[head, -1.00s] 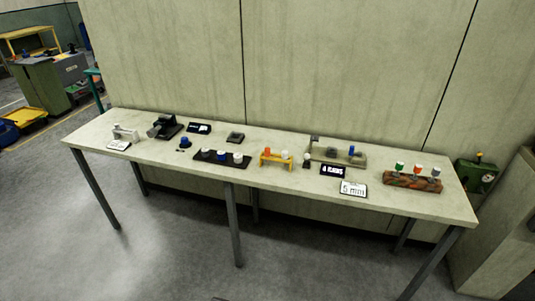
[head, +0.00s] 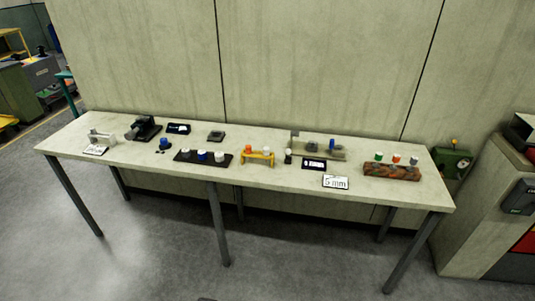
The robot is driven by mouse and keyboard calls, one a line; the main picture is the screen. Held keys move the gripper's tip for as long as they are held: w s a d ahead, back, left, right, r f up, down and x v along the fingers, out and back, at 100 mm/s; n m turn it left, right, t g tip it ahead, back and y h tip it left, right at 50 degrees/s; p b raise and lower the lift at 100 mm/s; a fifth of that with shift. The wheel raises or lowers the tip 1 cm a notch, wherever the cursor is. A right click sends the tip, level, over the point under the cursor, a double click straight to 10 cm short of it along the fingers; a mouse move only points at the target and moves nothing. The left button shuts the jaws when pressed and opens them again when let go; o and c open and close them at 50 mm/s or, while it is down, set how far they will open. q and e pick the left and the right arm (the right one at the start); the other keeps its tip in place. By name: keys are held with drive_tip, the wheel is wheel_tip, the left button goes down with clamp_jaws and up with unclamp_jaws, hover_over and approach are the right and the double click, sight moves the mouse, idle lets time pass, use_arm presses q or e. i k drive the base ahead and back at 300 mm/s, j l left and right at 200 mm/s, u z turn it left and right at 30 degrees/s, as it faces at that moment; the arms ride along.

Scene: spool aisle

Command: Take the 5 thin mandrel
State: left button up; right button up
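No thin mandrel can be told for certain at this size. A brown-red block (head: 370,170) at the table's right end holds upright pieces with a green top (head: 378,156), an orange top (head: 396,158) and a pale top (head: 413,160). A white card (head: 335,182) reading "5 mm" lies in front and to the left of it. A grey fixture (head: 338,155) behind the card carries a blue cylinder (head: 333,144). Neither of my grippers is in view.
The long pale table (head: 270,178) also bears a black tray (head: 230,161) of white and blue spools, a yellow stand (head: 257,157), a dark label (head: 314,163) and a black device (head: 143,128). A wall (head: 320,60) stands behind. Open floor (head: 150,240) lies in front.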

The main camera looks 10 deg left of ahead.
sight(379, 157)
drive_tip(key=i+l, duration=0.3)
drive_tip(key=l, duration=0.15)
drive_tip(key=i+l, duration=0.3)
drive_tip(key=l, duration=0.15)
drive_tip(key=i+l, duration=0.25)
drive_tip(key=l, duration=0.2)
drive_tip(key=i+l, duration=0.3)
drive_tip(key=l, duration=0.15)
